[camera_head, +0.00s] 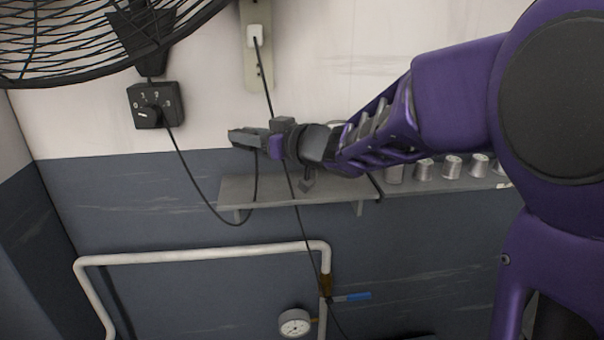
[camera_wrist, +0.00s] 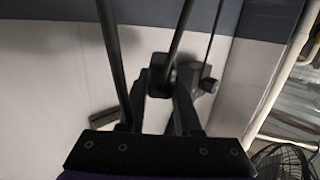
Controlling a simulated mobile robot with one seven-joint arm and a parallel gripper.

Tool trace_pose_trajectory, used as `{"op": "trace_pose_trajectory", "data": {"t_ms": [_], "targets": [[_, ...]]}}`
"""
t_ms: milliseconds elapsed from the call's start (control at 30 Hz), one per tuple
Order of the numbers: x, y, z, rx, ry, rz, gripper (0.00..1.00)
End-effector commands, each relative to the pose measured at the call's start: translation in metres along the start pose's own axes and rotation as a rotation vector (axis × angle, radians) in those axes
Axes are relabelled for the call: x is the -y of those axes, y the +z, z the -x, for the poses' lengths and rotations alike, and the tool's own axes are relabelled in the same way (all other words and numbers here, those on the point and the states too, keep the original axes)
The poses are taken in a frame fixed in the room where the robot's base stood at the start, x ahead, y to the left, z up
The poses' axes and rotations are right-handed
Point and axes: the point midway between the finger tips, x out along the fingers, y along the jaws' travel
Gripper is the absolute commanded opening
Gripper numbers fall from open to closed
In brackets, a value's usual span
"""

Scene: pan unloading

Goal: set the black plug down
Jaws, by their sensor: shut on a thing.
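My gripper (camera_head: 244,138) reaches left across the wall, level with the space just above the shelf's left part. In the wrist view its fingers (camera_wrist: 160,82) are shut on the black plug (camera_wrist: 160,74), with a dark cord running up from it. In the head view the plug is hidden by the fingers. A black cord (camera_head: 256,185) hangs from the gripper and curves left to the fan's control box (camera_head: 155,105). The grey shelf (camera_head: 290,190) on the wall lies below the gripper; I cannot tell the gap between them.
A white plug (camera_head: 255,33) sits in a wall strip; its cord crosses down past my gripper. Several metal cups (camera_head: 422,168) stand on the shelf's right part. The fan cage (camera_head: 80,45) hangs upper left. White pipes (camera_head: 200,255) and a gauge (camera_head: 295,322) are below.

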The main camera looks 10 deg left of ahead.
Motion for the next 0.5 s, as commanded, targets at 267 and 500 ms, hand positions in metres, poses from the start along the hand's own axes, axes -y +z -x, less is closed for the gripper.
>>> {"op": "trace_pose_trajectory", "data": {"t_ms": [267, 500], "targets": [[0.001, 0.039, -0.005, 0.002, -0.003, -0.001, 0.00], [0.001, 0.064, -0.008, 0.001, -0.002, -0.001, 0.00]]}}
